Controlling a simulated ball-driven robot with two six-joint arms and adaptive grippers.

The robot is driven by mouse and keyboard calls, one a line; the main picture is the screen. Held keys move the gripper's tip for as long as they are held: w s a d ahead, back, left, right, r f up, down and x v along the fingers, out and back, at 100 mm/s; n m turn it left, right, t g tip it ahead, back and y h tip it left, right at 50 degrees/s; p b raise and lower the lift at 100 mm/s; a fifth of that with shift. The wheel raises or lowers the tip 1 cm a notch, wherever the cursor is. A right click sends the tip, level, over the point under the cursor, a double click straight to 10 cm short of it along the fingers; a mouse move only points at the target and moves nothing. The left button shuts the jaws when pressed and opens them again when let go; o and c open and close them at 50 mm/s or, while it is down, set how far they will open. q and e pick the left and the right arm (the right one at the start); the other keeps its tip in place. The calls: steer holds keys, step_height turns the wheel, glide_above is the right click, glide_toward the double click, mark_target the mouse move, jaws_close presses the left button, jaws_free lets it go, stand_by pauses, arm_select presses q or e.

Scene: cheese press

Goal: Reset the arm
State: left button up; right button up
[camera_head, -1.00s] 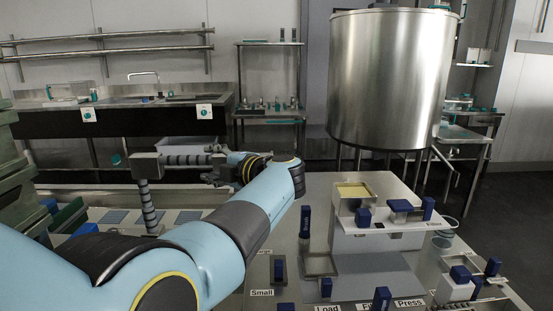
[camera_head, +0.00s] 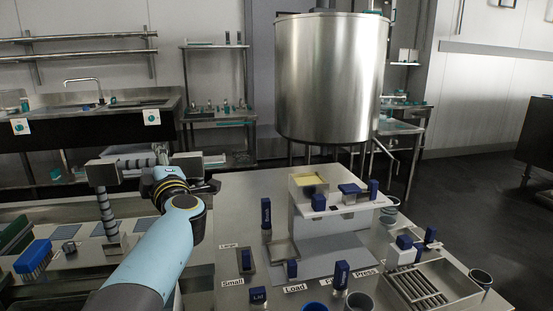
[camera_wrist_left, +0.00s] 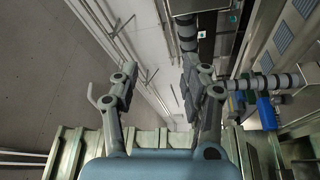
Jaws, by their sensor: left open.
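My left arm comes in from the bottom left in the head view, light blue with dark joints. Its gripper (camera_head: 160,180) is beyond the wrist, partly hidden by it, and is above the left side of the steel work table. In the left wrist view the two grey fingers of my left gripper (camera_wrist_left: 160,85) are spread apart with nothing between them. A ribbed grey post with a crossbar (camera_head: 108,212) stands beside the gripper in the head view; I cannot tell whether they touch. My right gripper is not in view.
The work table (camera_head: 235,200) holds a white press stand (camera_head: 340,203), blue-handled tools, labels and a metal rack (camera_head: 425,285) at right. A large steel vat (camera_head: 330,75) stands behind. A blue brush (camera_head: 33,257) lies at left. Dark floor is clear at right.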

arm_select(q)
steer(key=s+d+f+m+g+h, duration=0.1)
steer(key=s+d+f+m+h, duration=0.3)
steer(key=s+m, duration=0.3)
steer(key=s+d+f+m+g+h, duration=0.1)
steer(key=s+f+m+g+h, duration=0.1)
steer(key=s+f+m+h, duration=0.35)
steer(key=s+d+f+m+g+h, duration=0.1)
steer(key=s+d+f+m+h, duration=0.15)
steer(key=s+m+h, duration=0.45)
steer(key=s+a+f+m+g+y, duration=0.1)
steer(key=s+a+m+g+y, duration=0.2)
steer(key=s, duration=1)
steer(key=s+a+f+g+y, duration=0.25)
steer(key=s+a+g, duration=0.3)
steer(key=s, duration=0.75)
step_height(320, 180, down, 24)
steer(key=s+a+g+y, duration=0.1)
steer(key=s+a+g, duration=0.1)
steer(key=s, duration=0.1)
steer(key=s+a+f, duration=0.1)
steer(key=s+f, duration=1.6)
steer(key=s, duration=0.1)
steer(key=shift+s+a+g, duration=0.2)
steer(key=shift+s+g, duration=0.05)
steer(key=shift+g, duration=0.2)
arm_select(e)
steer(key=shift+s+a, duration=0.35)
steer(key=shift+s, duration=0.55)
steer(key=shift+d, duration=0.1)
